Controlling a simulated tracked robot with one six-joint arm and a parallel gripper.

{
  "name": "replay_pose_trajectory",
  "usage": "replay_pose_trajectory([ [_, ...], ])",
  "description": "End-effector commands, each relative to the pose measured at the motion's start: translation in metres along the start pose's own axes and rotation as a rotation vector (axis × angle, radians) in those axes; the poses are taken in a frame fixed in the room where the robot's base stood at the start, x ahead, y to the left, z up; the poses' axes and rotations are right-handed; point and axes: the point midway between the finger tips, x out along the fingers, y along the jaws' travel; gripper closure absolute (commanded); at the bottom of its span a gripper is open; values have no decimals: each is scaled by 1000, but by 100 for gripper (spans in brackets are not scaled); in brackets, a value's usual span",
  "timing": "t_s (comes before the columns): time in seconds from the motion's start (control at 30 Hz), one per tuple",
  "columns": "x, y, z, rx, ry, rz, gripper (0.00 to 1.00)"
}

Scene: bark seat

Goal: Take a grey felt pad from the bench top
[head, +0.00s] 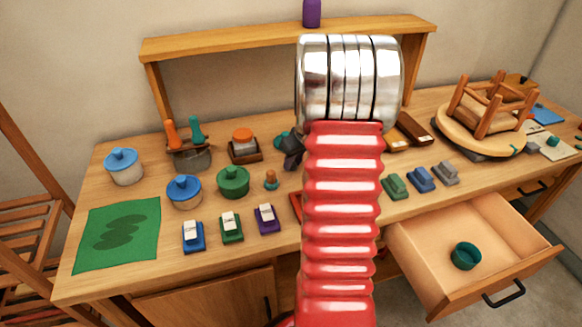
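I cannot pick out a felt pad for certain. A grey block (446,173) lies on the bench top (340,205), at the right end of a row with a blue block (421,179) and a green block (395,187). A grey layered piece under an orange top (243,137) sits in a small wooden tray (245,153) left of centre. My red ribbed arm with its silver joint stands upright across the middle of the view. My gripper's fingers do not show; the arm hides the bench behind it.
An upturned stool (483,127) occupies the right end. An open drawer (415,243) juts out at front right, holding a teal cup (466,256). Lidded pots, including a green one (233,181), stand left of my arm. A raised shelf (220,42) spans the back.

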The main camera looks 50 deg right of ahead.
Motion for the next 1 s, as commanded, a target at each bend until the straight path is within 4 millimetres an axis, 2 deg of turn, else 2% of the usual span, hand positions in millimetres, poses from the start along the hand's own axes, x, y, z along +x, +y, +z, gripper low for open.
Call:
replay_pose_trajectory([
  [0.27, 0, 0, 0, 0, 0, 0, 96],
  [0.57, -3, 0, -2, 0, 1, 0, 96],
  [0.77, -22, 0, -10, -2, 3, 2, 96],
  [1.0, -61, 0, -26, -1, 4, 2, 96],
])
